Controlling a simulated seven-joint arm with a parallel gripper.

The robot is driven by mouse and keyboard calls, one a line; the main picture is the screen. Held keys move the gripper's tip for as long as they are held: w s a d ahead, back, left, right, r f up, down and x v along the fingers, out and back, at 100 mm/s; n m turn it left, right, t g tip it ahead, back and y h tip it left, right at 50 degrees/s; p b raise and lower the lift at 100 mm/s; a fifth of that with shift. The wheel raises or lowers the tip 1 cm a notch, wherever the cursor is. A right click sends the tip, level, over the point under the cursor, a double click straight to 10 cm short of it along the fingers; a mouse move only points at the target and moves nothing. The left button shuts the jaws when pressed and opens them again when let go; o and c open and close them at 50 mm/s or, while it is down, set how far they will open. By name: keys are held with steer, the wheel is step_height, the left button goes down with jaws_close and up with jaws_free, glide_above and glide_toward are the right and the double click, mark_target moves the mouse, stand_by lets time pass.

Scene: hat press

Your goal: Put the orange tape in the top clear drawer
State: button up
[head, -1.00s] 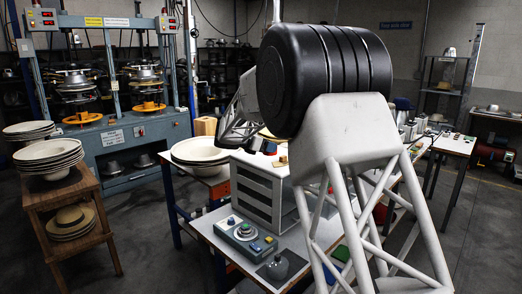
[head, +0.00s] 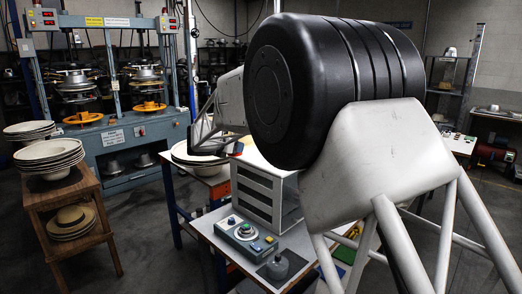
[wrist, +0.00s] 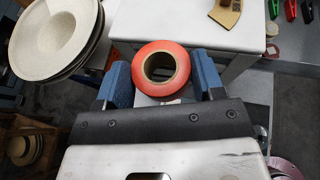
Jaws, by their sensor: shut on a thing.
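The orange tape (wrist: 160,60) is a roll with a brown cardboard core. In the wrist view it sits between the blue finger pads of my gripper (wrist: 162,76), which is shut on it. The grey drawer cabinet (head: 285,190) stands on the bench in the head view, with stacked slots in its left-facing side. In the wrist view a pale flat top (wrist: 190,30), apparently the cabinet's, lies just beyond the tape. I cannot make out the top clear drawer or whether it is open. My arm hides part of the bench in the head view.
A control box (head: 245,236) with a green button sits in front of the cabinet. Cream hats (wrist: 55,35) are stacked left of my gripper. A brown wooden piece (wrist: 226,12) lies on the pale top. More hats (head: 50,155) stand on a wooden cart.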

steer(key=s+a+f+n+y, duration=0.4)
steer(key=s+a+y, duration=0.1)
steer(key=s+a, duration=0.4)
steer(key=s+a+f+n+g+y, duration=0.1)
steer(key=s+a+f+n+y, duration=0.2)
steer(key=s+a, duration=0.6)
steer(key=s+a+f+n+y, duration=0.4)
steer(key=s+a+n+y, duration=0.2)
steer(key=s+a, duration=0.3)
steer(key=shift+s+a+f+n+y, duration=0.15)
steer(key=shift+s+f+n+y, duration=0.2)
steer(key=shift+y, duration=0.25)
steer(key=shift+g, duration=0.3)
steer(key=w+d, duration=0.4)
steer(key=d, duration=0.1)
steer(key=shift+w+d, duration=0.2)
steer(key=shift+w, duration=0.05)
steer(key=shift+r, duration=0.1)
stand_by(0.9)
